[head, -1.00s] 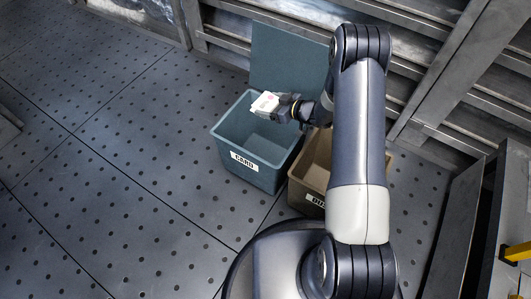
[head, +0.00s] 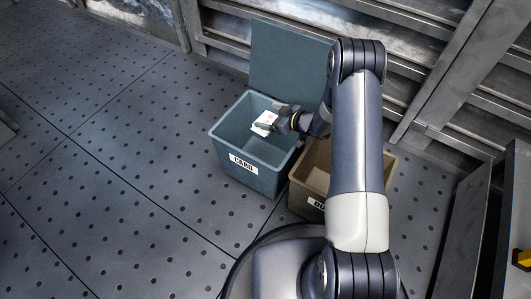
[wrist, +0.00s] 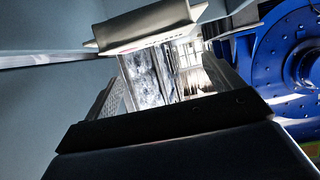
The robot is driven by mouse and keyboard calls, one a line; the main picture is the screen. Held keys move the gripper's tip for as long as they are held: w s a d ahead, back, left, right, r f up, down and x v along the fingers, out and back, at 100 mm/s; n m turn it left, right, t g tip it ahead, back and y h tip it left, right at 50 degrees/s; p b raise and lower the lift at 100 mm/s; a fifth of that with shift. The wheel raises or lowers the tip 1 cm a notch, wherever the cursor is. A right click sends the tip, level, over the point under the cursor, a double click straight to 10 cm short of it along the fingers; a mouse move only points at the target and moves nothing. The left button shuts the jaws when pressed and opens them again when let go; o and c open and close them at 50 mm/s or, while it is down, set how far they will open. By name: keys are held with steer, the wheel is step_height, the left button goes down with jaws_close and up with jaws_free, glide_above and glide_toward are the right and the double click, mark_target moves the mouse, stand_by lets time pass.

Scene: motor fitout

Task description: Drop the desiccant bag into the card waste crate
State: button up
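The desiccant bag (head: 265,121) is small and white and shows at the tip of my gripper (head: 272,123) in the head view. In the wrist view the bag (wrist: 145,25) lies across the ends of the two fingers, and my gripper (wrist: 160,52) is shut on it. The card waste crate (head: 222,149) is a blue-grey open box with a white CARD label. My gripper reaches in from the right, with the bag over the crate's opening, at about rim height. I cannot tell exactly how deep it is.
A brown crate (head: 305,198) with a partly hidden label stands directly right of the card crate, mostly behind my arm. A blue-grey panel (head: 287,62) stands behind the crates, before metal rails. A blue round machine part (wrist: 290,60) shows in the wrist view. Floor at left is clear.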

steer(key=shift+o, duration=1.1)
steer(key=p+v, duration=0.3)
steer(key=v, duration=0.7)
steer(key=shift+s+d+r, duration=0.15)
steer(key=shift+s+d, duration=0.05)
steer(key=shift+d, duration=0.05)
steer(key=b+x, duration=0.3)
steer(key=x, duration=0.8)
steer(key=shift+a+f, duration=0.1)
steer(key=shift+f, duration=0.1)
steer(key=r+p, duration=0.2)
steer(key=r, duration=0.1)
steer(key=shift+d+r, duration=0.2)
steer(key=shift+r, duration=0.05)
steer(key=shift+s+r+p, duration=0.1)
steer(key=shift+r+p, duration=0.6)
steer(key=shift+r, duration=0.15)
steer(key=shift+f, duration=0.15)
